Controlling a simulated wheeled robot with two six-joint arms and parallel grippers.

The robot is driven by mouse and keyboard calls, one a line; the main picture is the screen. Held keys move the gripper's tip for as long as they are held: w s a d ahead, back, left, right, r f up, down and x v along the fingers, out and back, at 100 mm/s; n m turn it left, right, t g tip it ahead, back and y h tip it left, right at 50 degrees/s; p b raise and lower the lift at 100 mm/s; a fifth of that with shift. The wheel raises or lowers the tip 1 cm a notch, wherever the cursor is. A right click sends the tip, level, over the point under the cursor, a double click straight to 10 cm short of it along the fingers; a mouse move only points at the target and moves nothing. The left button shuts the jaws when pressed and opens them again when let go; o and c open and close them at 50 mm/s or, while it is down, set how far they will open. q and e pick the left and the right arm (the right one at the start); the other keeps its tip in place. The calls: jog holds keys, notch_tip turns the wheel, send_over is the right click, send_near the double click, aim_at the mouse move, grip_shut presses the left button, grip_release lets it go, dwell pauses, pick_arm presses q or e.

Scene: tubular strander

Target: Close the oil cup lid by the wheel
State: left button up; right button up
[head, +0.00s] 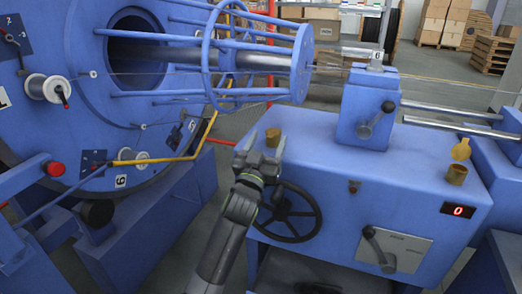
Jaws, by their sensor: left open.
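A small brass oil cup (273,137) stands on the blue machine housing, above and behind the black handwheel (289,213). No raised lid shows on it; its top looks flat, though it is too small to be sure. My left gripper (265,143) is open, with its fingers pointing away from me. Its fingertips are just in front of this cup, and the cup shows between them in the picture; I cannot tell whether they touch it. The gripper covers part of the wheel's left rim. My right gripper is not in view.
A second brass oil cup (456,175) with its lid (461,150) raised stands at the housing's right end. A blue block with a crank lever (376,119) rises behind. The blue strander cage (255,55) and a yellow bar (180,158) are at the left.

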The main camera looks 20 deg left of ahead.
pick_arm(q)
jog(key=shift+s+f, duration=0.15)
jog(key=shift+s, duration=0.25)
jog(key=s+p, duration=0.2)
jog(key=s, duration=1)
jog(key=shift+a, duration=0.25)
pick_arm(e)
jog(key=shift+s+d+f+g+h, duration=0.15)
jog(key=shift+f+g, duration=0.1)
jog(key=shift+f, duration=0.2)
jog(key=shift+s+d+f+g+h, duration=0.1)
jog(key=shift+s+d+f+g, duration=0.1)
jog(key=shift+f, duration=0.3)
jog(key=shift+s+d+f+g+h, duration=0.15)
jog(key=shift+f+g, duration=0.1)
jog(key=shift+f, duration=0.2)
pick_arm(q)
jog(key=shift+f, duration=0.1)
